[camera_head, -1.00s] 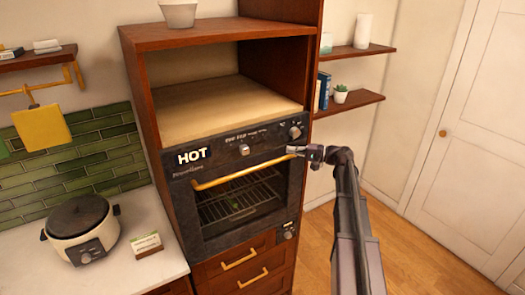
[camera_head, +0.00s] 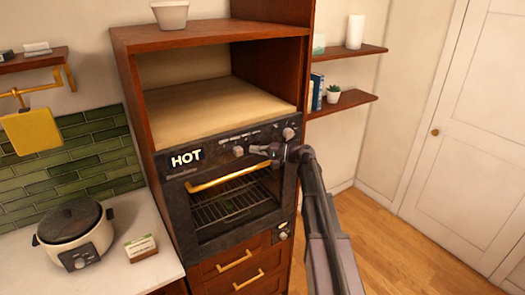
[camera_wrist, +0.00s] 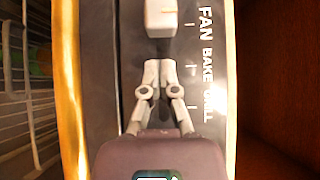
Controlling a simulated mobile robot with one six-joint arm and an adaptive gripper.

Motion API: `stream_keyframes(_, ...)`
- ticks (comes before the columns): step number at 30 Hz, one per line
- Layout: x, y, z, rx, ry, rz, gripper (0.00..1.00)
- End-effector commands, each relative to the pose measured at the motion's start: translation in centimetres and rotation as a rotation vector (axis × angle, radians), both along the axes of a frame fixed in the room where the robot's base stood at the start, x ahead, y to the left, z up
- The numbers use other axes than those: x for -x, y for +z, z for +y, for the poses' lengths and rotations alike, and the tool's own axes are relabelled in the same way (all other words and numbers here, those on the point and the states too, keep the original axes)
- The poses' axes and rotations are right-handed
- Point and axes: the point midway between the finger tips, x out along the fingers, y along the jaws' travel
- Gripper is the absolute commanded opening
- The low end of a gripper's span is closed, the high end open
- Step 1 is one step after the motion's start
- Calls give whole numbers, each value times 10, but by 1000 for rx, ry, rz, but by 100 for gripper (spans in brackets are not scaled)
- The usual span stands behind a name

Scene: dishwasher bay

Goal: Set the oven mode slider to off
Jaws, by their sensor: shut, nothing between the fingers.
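The oven mode slider's pale knob (camera_head: 238,151) sits on the oven's dark control panel. In the wrist view the knob (camera_wrist: 161,16) is at the top, beside the FAN label. The labels BAKE and GRILL run below it, and any off mark is out of that view. My gripper (camera_head: 254,149) is at the panel, just right of the knob. In the wrist view my gripper (camera_wrist: 157,65) is shut and empty, its fingertips pointing at the knob. A small gap seems to lie between them; contact is hard to judge.
The yellow oven door handle (camera_head: 236,172) runs just below the panel and shows along the left in the wrist view (camera_wrist: 70,90). A round dial (camera_head: 288,133) is at the panel's right end. A HOT sign (camera_head: 186,159) is at its left. Open floor lies right.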

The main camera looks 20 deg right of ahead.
Motion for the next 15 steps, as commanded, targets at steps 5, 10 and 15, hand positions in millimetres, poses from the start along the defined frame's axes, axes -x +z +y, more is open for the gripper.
stream_keyframes(5,6,0,16,0,1,0,0)
stream_keyframes(10,8,0,21,0,0,0,0)
stream_keyframes(15,7,0,21,0,0,0,0)
